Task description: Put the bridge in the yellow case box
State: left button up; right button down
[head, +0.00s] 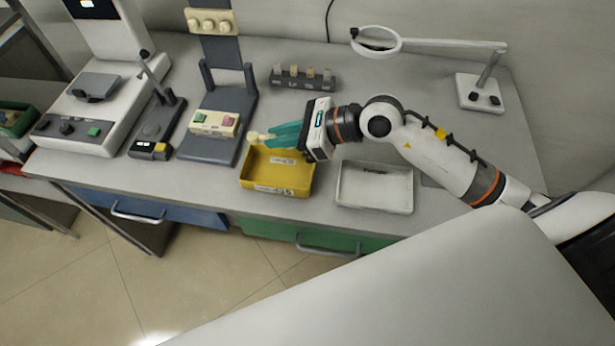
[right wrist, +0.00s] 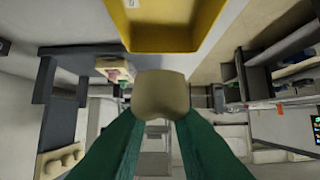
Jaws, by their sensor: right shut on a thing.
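My right gripper (head: 272,136) reaches in from the right with its teal fingers pointing left. It is shut on a small cream piece, which looks like the bridge (head: 256,138), at its fingertips. In the right wrist view the bridge (right wrist: 160,95) is a rounded cream block between the green fingertips (right wrist: 160,118). The yellow case box (head: 277,188) is an open tray with white labels on the worktop. The bridge is above the box's back left edge, apparently clear of it. The box (right wrist: 168,45) also shows at the top of the wrist view. My left gripper is out of view.
A white tray (head: 374,208) stands right of the box. A dark stand (head: 210,150) with a cream block (head: 215,123) is to the left. A grey rack (head: 303,84) with several small blocks is behind. A magnifier lamp (head: 480,95) stands at the back right.

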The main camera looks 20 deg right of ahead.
aim_at(266, 172)
jog(key=shift+s+d+f, duration=0.25)
jog(key=shift+s+f, duration=0.3)
jog(key=shift+f, duration=0.05)
jog(key=f, duration=0.4)
jog(key=shift+w+a+f, duration=0.1)
jog(key=shift+w+f, duration=0.1)
jog(key=shift+f, duration=0.05)
jog(key=shift+f+b, duration=0.4)
jog(key=shift+f, duration=1.9)
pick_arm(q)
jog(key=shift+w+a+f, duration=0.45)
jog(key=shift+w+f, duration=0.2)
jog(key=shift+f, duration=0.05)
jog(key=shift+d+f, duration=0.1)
pick_arm(e)
jog(key=shift+f, duration=0.1)
jog(key=c, duration=1.3)
grip_release()
